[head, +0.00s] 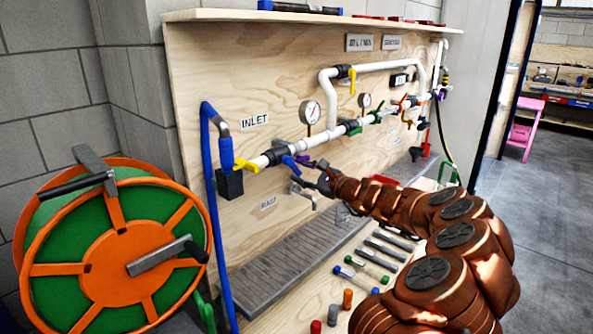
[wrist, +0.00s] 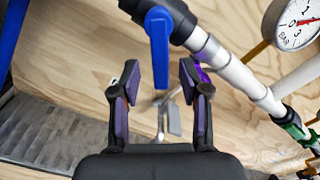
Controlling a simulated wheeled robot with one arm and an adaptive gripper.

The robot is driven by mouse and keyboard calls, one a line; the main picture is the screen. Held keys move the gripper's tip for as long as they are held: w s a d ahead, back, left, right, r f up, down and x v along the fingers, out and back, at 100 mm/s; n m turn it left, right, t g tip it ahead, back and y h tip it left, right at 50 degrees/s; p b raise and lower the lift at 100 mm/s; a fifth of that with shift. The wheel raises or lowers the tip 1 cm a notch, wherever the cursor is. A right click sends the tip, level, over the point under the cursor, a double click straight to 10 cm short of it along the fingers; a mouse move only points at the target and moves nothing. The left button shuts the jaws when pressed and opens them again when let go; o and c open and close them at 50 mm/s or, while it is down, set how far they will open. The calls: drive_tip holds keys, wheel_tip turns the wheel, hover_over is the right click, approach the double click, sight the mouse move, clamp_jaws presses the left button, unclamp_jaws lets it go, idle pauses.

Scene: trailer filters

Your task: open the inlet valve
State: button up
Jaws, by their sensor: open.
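The INLET label (head: 254,121) is on the plywood panel above the left end of the white pipe. Below it, a yellow lever (head: 246,165) sits at the pipe's left end. A blue lever (head: 291,163) hangs from a black valve body (head: 275,155) just right of it. I cannot tell which lever is the inlet valve's. My gripper (head: 303,174) is open at the blue lever. In the wrist view the blue lever (wrist: 159,60) points down between the two fingers of my gripper (wrist: 160,80), with gaps on both sides. Contact is not visible.
A pressure gauge (head: 309,112) stands right of the black valve body. A tap (head: 302,194) is below the pipe. A blue upright pipe (head: 211,190) and an orange-green hose reel (head: 108,245) are at left. Tools lie on the bench (head: 290,290) below. A grey grate (head: 290,268) runs along the panel.

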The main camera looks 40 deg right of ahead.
drive_tip(key=shift+v, duration=2.3)
drive_tip(key=shift+a, duration=0.1)
